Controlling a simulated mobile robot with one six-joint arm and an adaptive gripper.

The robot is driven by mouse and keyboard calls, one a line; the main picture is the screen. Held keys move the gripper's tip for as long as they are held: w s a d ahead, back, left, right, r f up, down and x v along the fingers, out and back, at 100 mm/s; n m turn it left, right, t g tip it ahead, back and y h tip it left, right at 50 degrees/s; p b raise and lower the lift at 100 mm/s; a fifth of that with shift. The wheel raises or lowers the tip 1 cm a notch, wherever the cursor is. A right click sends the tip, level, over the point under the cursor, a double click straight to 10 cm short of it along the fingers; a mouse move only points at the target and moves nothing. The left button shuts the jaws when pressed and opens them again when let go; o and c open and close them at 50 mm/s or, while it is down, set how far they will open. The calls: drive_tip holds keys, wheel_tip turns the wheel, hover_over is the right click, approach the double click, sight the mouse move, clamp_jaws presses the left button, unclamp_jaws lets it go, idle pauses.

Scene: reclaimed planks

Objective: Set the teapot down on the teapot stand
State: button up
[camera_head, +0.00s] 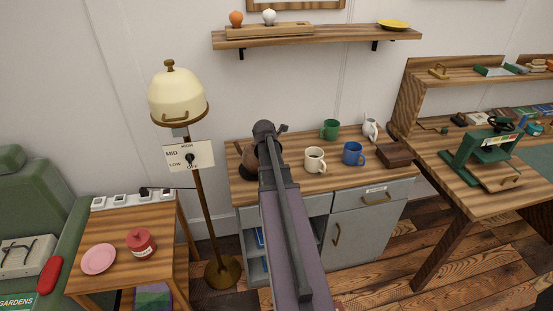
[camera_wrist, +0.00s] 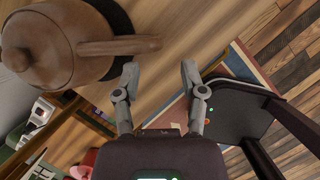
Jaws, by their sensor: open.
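The brown teapot (camera_wrist: 50,45) stands at the upper left of the wrist view, its straight handle (camera_wrist: 120,46) pointing right. In the head view the teapot (camera_head: 249,158) is at the left end of the cabinet top, partly behind my arm. A dark round base, seemingly the teapot stand (camera_wrist: 118,14), shows under and beside it; how fully the teapot rests on it I cannot tell. My gripper (camera_wrist: 159,67) is open and empty. Its fingertips are close to the handle's free end, apart from the teapot. In the head view my arm hides the fingers.
On the same wooden top (camera_head: 300,184) are a cream mug (camera_head: 315,160), a blue mug (camera_head: 352,153), a green mug (camera_head: 330,129), a white jug (camera_head: 370,127) and a wooden box (camera_head: 394,154). A floor lamp (camera_head: 178,98) stands close on the left.

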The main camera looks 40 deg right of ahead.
drive_tip(key=p+v, duration=0.5)
drive_tip(key=v, duration=0.1)
idle(0.3)
drive_tip(key=shift+a+r, duration=0.1)
drive_tip(key=shift+a, duration=0.05)
idle(0.7)
drive_tip(key=s+a+m+y, duration=0.2)
drive_tip(key=a+m, duration=0.8)
drive_tip(key=a, duration=1)
drive_tip(key=s+a+f+m+g+y, duration=0.1)
drive_tip(key=a+m, duration=0.9)
drive_tip(key=a, duration=1)
drive_tip(key=shift+s+a+f+m+y, duration=0.25)
drive_tip(key=shift+s+m+y, duration=0.2)
drive_tip(key=shift+y, duration=0.25)
